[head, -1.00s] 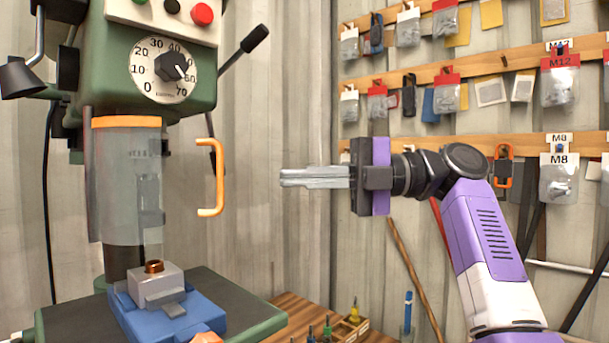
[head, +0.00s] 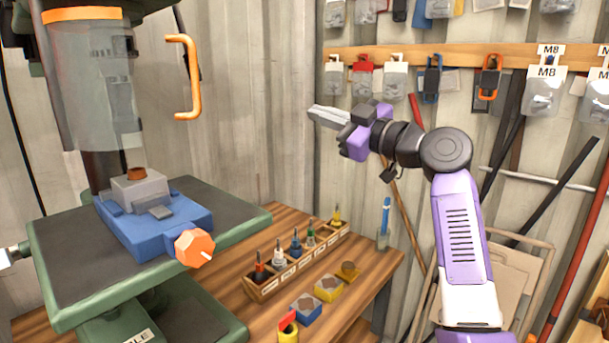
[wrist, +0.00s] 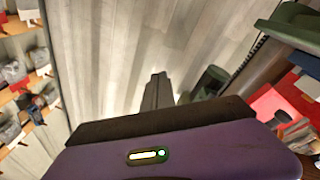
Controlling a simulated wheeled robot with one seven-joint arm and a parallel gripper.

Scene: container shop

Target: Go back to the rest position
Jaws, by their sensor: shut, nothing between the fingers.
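My gripper (head: 330,116) is shut and empty, held in the air between the drill press and the wall of hanging packets. Its fingers point left in the head view. In the wrist view the shut fingers (wrist: 157,92) stand out in front of the purple and black gripper body, with the corrugated wall behind them. Nothing touches the gripper.
The drill press has a green table (head: 75,270), a blue vise (head: 150,226) and a clear guard (head: 95,85) with an orange handle (head: 190,80). A wooden bench (head: 225,290) holds a rack of small tools (head: 262,288). Packets hang on a wooden rail (head: 400,58).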

